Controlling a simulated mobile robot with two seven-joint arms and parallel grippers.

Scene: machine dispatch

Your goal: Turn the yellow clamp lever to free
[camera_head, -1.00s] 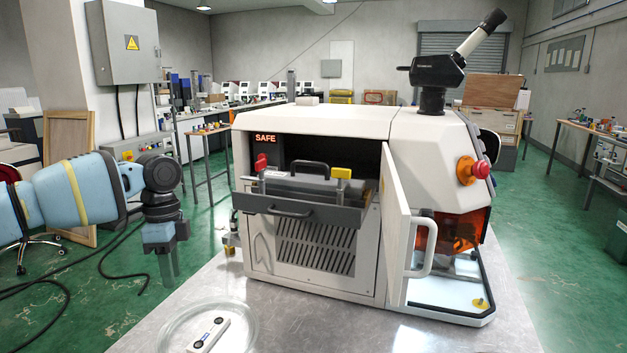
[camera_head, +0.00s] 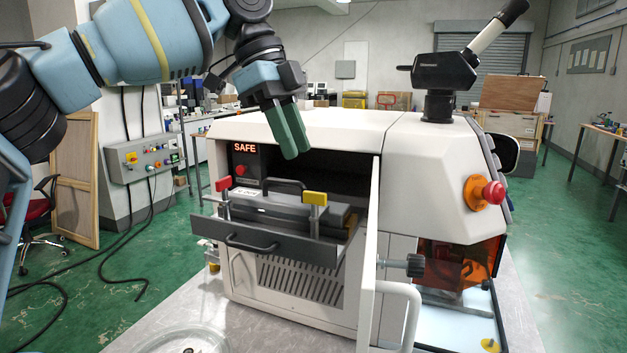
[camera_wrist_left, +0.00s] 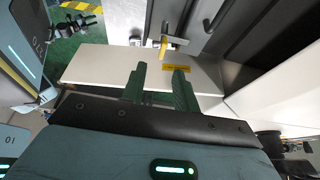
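The yellow clamp lever (camera_head: 315,198) stands on the right of the drawer front, its yellow handle on top of a metal post. A red lever (camera_head: 222,184) stands on the left of the same drawer (camera_head: 280,243). My left gripper (camera_head: 291,145) is above and behind the yellow lever, fingers pointing down, apart from it. In the left wrist view its two green fingers (camera_wrist_left: 158,86) are apart with nothing between them. A small yellow piece on metal (camera_wrist_left: 163,47) shows beyond the fingertips; I cannot tell surely that it is the lever. My right gripper is out of view.
The white machine (camera_head: 300,125) has a red SAFE display (camera_head: 245,148). Its open door (camera_head: 370,250) with a handle projects toward me, right of the drawer. A round clear dish (camera_head: 185,338) lies on the metal table at the front.

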